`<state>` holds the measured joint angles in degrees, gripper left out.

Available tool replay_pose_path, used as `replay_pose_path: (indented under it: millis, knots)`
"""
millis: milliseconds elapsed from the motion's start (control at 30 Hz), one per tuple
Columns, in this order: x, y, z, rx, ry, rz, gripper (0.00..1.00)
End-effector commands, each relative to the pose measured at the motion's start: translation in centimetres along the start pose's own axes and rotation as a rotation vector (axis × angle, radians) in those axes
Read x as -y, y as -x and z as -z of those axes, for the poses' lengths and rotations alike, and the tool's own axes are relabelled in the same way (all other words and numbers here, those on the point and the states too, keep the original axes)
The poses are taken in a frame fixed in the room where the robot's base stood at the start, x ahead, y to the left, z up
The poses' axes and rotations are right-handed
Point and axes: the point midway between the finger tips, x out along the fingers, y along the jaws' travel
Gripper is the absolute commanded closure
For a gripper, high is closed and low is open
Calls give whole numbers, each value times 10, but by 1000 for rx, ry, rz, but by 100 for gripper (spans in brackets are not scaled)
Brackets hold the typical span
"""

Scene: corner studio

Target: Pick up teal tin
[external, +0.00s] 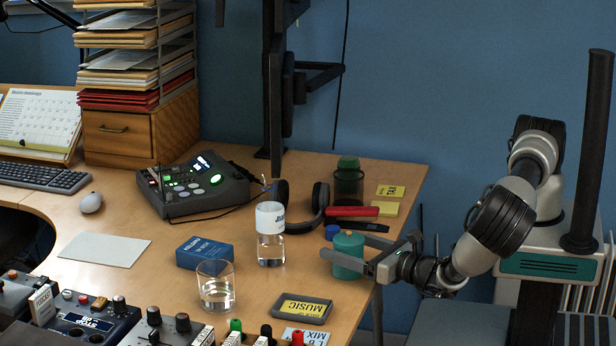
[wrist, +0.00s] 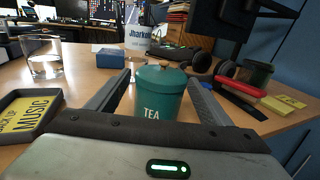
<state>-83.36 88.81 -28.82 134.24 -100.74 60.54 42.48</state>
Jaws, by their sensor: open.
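The teal tin (external: 348,254) stands upright near the right edge of the wooden desk, with a rounded lid and knob. In the wrist view the teal tin (wrist: 158,108) shows its word "TEA" and sits between my fingers. My gripper (external: 345,250) reaches in from the right, low over the desk. Its open fingers lie on either side of the tin, one on the far side and one on the near side. In the wrist view my gripper (wrist: 157,98) shows a gap between each finger and the tin.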

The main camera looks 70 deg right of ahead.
Motion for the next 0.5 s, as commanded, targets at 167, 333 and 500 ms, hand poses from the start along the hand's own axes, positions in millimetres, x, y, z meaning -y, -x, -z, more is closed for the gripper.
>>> replay_pose_path:
  millis: [167,333,500]
  knots:
    - [0,0,0,0,-1,1,27]
    - [0,0,0,0,-1,1,55]
    - [0,0,0,1,-1,1,71]
